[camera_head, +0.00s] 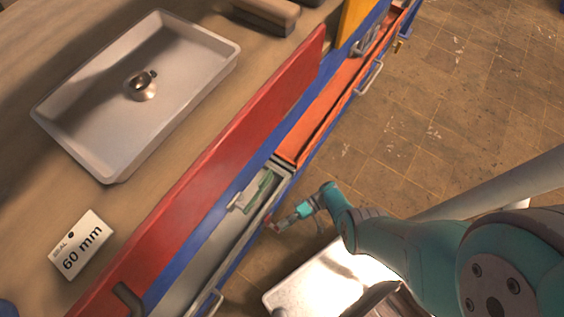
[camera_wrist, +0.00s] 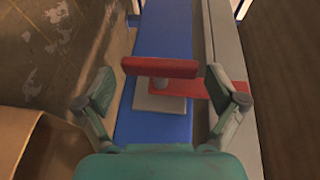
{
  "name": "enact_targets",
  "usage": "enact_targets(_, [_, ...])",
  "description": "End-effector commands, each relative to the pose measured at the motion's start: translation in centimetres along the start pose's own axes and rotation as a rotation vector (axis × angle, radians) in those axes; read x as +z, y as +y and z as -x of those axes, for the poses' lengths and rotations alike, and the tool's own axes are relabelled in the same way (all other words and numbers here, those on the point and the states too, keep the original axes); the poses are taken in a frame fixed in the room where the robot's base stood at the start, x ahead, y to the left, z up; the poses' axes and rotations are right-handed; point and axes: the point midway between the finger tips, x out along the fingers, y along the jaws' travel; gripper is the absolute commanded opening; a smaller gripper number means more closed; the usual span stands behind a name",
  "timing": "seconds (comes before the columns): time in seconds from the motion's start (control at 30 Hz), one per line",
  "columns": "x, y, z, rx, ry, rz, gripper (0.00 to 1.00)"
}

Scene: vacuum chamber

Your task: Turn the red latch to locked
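The red latch (camera_wrist: 160,67) shows in the wrist view as a red bar handle above a grey mounting plate (camera_wrist: 158,104) on a blue panel. A flat red arm (camera_wrist: 228,92) extends to the right from beneath the handle, over a grey edge. My gripper (camera_wrist: 160,82) is open, with one finger on each side of the handle and gaps visible at both sides. In the head view my gripper (camera_head: 276,225) is at the blue cabinet front, beside the grey drawer; the latch is too small to make out clearly there.
An open grey drawer (camera_head: 208,262) holds something green. An orange drawer (camera_head: 335,92) further along is also open. On the bench are a white tray (camera_head: 78,155) with a metal ring-like part (camera_head: 142,88) and a "SEAL 60 mm" card (camera_head: 82,246). Floor right of the cabinet is largely clear.

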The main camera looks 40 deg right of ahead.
Motion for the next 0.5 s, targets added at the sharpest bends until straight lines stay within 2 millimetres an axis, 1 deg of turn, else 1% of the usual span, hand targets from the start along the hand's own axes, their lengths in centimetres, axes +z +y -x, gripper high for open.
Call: enact_targets(0.5, [-0.02,-0.28,0.01,0.001,0.002,0.0,1.0])
